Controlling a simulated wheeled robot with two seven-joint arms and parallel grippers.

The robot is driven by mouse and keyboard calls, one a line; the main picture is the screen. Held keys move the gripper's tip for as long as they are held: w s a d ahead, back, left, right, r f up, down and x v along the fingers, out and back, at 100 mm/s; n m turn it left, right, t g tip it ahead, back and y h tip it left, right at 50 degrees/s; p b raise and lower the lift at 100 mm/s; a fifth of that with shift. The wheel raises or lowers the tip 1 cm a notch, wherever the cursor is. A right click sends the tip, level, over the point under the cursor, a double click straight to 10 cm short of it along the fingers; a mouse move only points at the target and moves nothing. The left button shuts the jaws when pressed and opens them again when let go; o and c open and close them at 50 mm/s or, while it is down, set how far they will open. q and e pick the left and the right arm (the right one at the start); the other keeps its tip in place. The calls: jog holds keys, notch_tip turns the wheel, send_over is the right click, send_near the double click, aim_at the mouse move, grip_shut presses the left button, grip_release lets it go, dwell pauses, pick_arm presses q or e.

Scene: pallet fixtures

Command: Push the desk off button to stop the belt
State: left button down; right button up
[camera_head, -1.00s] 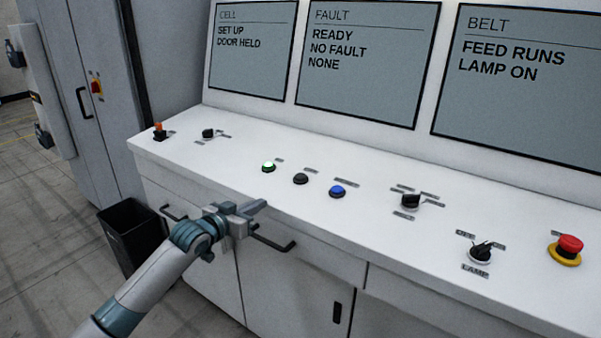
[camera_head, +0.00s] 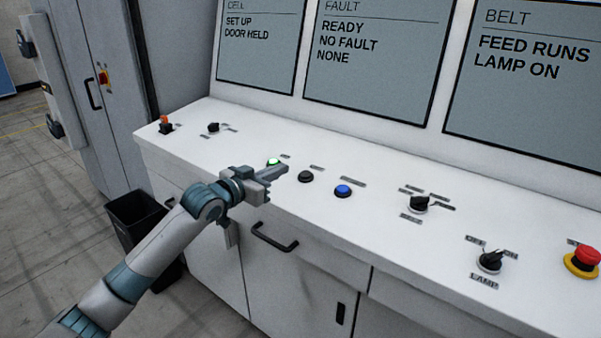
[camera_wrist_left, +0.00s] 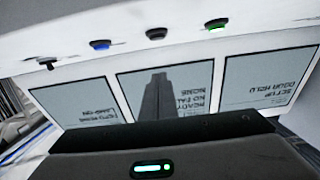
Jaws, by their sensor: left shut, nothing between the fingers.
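The desk has a row of three push buttons: a lit green one (camera_head: 274,162), a black one (camera_head: 306,176) and a blue one (camera_head: 343,191). Their small labels are too blurred to read, so I cannot tell by label which is the off button. The wrist view shows them upside down: green (camera_wrist_left: 215,26), black (camera_wrist_left: 156,33) and blue (camera_wrist_left: 100,45). My left gripper (camera_head: 284,174) is shut and empty. Its tips are over the desk's front part, between the green and black buttons in the picture and close to the black one. Contact is not visible. My right gripper is out of view.
The belt screen (camera_head: 530,85) reads FEED RUNS, LAMP ON. Right of the buttons are a black selector (camera_head: 418,204), a lamp switch (camera_head: 490,262) and a red mushroom button (camera_head: 587,257). A drawer handle (camera_head: 273,238) juts from the front. A black bin (camera_head: 137,218) stands left.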

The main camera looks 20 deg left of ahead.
pick_arm(q)
jog(key=p, duration=0.3)
send_over(300, 184)
jog(key=shift+s+f, duration=0.2)
jog(key=shift+f, duration=0.15)
notch_tip(300, 184, down, 2)
jog(key=shift+w+f+p, duration=0.15)
jog(key=shift+f+p, duration=0.1)
jog(key=shift+p, duration=0.55)
jog(key=shift+w+f, duration=0.1)
jog(key=shift+f, duration=0.8)
jog(key=shift+f, duration=0.15)
